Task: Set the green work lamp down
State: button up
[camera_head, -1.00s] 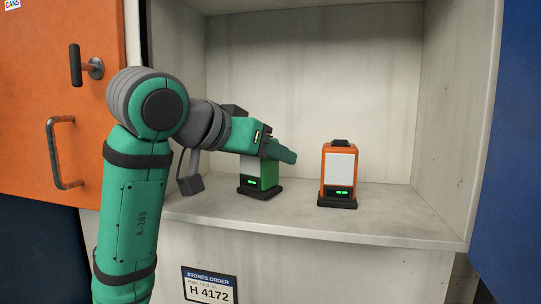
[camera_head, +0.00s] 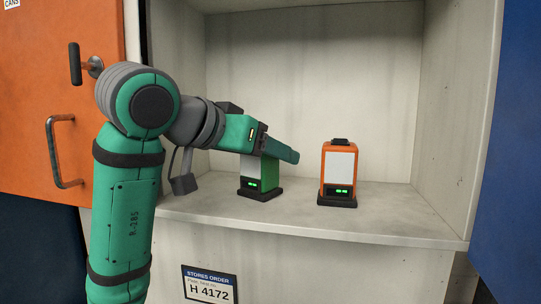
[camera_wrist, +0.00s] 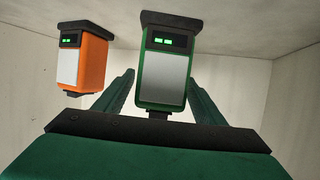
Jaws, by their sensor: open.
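The green work lamp (camera_head: 269,172) stands upright on the cabinet shelf, its black base on the shelf and its green display lit. In the wrist view the green lamp (camera_wrist: 165,75) appears upside down, with a pale front panel. My gripper (camera_head: 290,155) is open at the lamp's upper part. In the wrist view its two fingers lie one on each side of the lamp, with gaps showing between them and its body. My gripper hides the lamp's top in the head view.
An orange lamp (camera_head: 339,168) stands to the right on the same shelf (camera_head: 400,215). The cabinet's side wall (camera_head: 455,110) is farther right. An orange door (camera_head: 60,100) with handles is open at the left, and a blue panel (camera_head: 515,150) is at the right.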

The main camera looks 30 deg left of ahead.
jog(key=v, duration=1)
jog(key=shift+s, duration=0.35)
jog(key=shift+a+r, duration=0.15)
